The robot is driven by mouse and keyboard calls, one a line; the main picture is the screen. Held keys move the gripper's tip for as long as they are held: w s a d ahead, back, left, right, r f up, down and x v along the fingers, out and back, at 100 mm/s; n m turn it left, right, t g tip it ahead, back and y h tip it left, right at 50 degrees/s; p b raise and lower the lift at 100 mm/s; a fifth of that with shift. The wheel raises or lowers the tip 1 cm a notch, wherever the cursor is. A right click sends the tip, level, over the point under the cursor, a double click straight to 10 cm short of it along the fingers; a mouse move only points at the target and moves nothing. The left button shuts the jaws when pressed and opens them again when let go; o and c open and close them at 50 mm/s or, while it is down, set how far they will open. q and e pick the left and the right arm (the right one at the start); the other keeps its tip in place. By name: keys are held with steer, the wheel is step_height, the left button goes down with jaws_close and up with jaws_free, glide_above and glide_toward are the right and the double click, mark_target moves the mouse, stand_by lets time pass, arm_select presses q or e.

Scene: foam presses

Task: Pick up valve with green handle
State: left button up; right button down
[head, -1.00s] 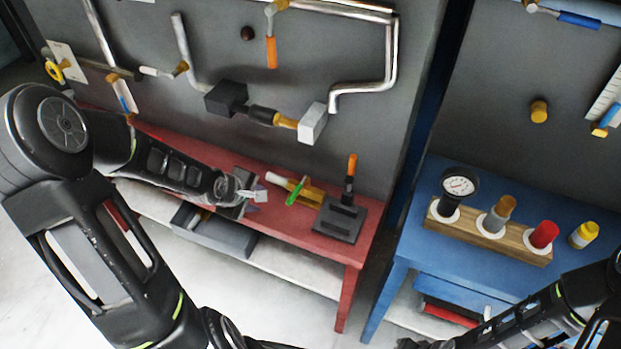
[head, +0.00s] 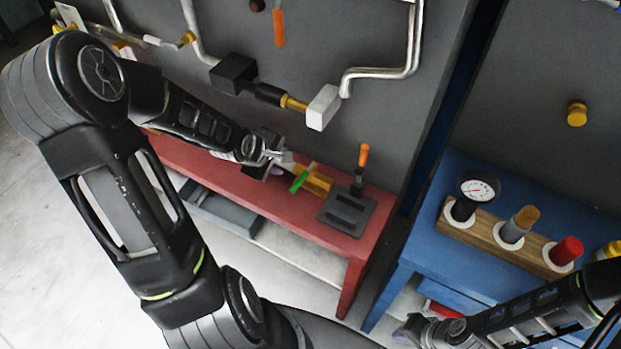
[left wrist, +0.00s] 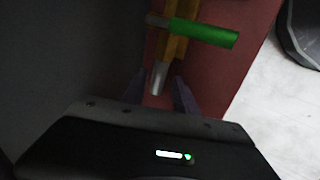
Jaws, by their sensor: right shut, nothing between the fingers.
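The valve's green handle (head: 300,181) shows at the yellow block (head: 318,184) on the red table. In the left wrist view the green handle (left wrist: 207,33) points right, and the valve's silver pipe end (left wrist: 158,77) points toward my gripper. My left gripper (head: 283,160) is at the near left end of the valve and partly hides it. In the wrist view its two fingers (left wrist: 160,92) are apart, on either side of the silver end; I cannot tell whether they touch it. My right gripper (head: 408,331) is low at the right, shut and empty, away from the valve.
A dark base with an orange-tipped lever (head: 350,208) stands right of the valve on the red table (head: 230,178). Pipes and a white block (head: 322,107) stick out from the grey wall above. A blue table (head: 430,235) holds a gauge (head: 477,192) and several coloured parts in a wooden rack.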

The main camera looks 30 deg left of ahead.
mark_target(288, 165)
arm_select(q)
steer(key=shift+w+f, duration=0.2)
steer(key=shift+f, duration=0.25)
steer(key=shift+r, duration=0.1)
steer(key=shift+w+f+b, duration=0.15)
steer(key=shift+f+b, duration=0.2)
steer(key=shift+b, duration=0.05)
steer(key=b+x, duration=0.2)
steer(key=x, duration=0.2)
steer(key=shift+b, duration=0.3)
steer(key=shift+w+f, duration=0.15)
steer(key=shift+f, duration=0.1)
steer(key=shift+c, duration=0.3)
jaws_close()
